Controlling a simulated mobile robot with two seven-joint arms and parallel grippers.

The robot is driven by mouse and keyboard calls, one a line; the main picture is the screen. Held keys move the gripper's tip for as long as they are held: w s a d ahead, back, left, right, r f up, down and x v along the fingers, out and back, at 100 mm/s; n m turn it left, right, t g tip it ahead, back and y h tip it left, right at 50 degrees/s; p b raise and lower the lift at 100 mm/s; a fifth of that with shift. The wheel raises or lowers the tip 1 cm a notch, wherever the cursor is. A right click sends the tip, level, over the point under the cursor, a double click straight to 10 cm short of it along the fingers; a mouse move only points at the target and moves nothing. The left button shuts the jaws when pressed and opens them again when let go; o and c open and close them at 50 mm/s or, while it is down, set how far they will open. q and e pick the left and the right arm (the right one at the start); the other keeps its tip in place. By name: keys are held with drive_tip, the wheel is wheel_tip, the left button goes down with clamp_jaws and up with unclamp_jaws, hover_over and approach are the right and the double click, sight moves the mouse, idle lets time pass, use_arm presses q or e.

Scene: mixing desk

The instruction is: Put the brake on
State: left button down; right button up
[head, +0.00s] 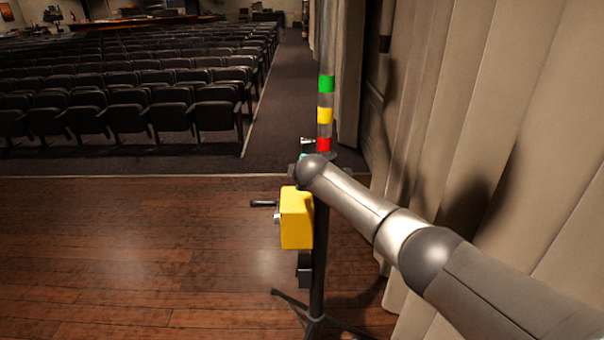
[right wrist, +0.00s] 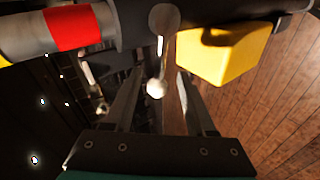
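A dark stand (head: 317,270) rises from the stage floor, its mast banded green, yellow and red. A yellow box (head: 297,218) with a dark crank handle (head: 263,204) is fixed to it. In the right wrist view the yellow box (right wrist: 225,55) is at upper right and the red-banded mast (right wrist: 70,28) at upper left. A short lever with a pale ball end (right wrist: 155,88) hangs from the dark collar. My right gripper (right wrist: 160,88) is open, its fingers apart on either side of the ball; contact cannot be told. My right wrist hides most of this in the head view. My left gripper is not in view.
Beige curtains (head: 500,130) hang close along the right, beside my right arm. The stand's legs (head: 315,318) spread on the wooden floor (head: 130,255). The floor left of the stand is clear. Rows of dark seats (head: 130,110) lie beyond the stage edge.

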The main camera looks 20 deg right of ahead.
drive_tip(key=shift+s+r, duration=0.15)
drive_tip(key=shift+r, duration=0.05)
drive_tip(key=p+v, duration=0.1)
drive_tip(key=v, duration=1.4)
idle(0.4)
drive_tip(key=shift+f, duration=0.25)
